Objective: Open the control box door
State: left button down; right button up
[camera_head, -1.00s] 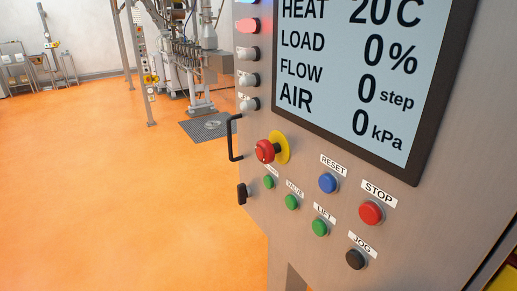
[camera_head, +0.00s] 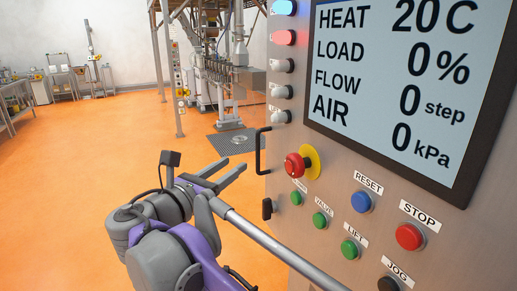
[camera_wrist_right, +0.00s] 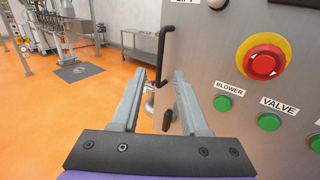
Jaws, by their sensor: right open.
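The control box (camera_head: 330,170) has a grey metal front with a large screen (camera_head: 400,85). A black bar handle (camera_head: 262,150) stands at its left edge, with a small black latch (camera_head: 267,209) below it. My right gripper (camera_head: 234,166) is open and empty, left of the handle and apart from it in the head view. In the right wrist view the gripper fingers (camera_wrist_right: 159,75) are spread, with the handle (camera_wrist_right: 161,55) and latch (camera_wrist_right: 168,119) showing in line with the gap between them. The door looks shut. My left gripper is not in view.
A red emergency knob (camera_head: 296,166) on a yellow disc sticks out right of the handle. Green buttons, a blue reset button (camera_head: 361,202) and a red stop button (camera_head: 409,237) sit below the screen. Open orange floor (camera_head: 60,190) lies to the left; machinery stands at the back.

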aim_at(257, 148)
jog(key=p+x, duration=0.1)
jog(key=x, duration=0.9)
jog(key=shift+w+d, duration=0.15)
jog(key=shift+d, duration=0.05)
grip_shut()
dwell(1.1)
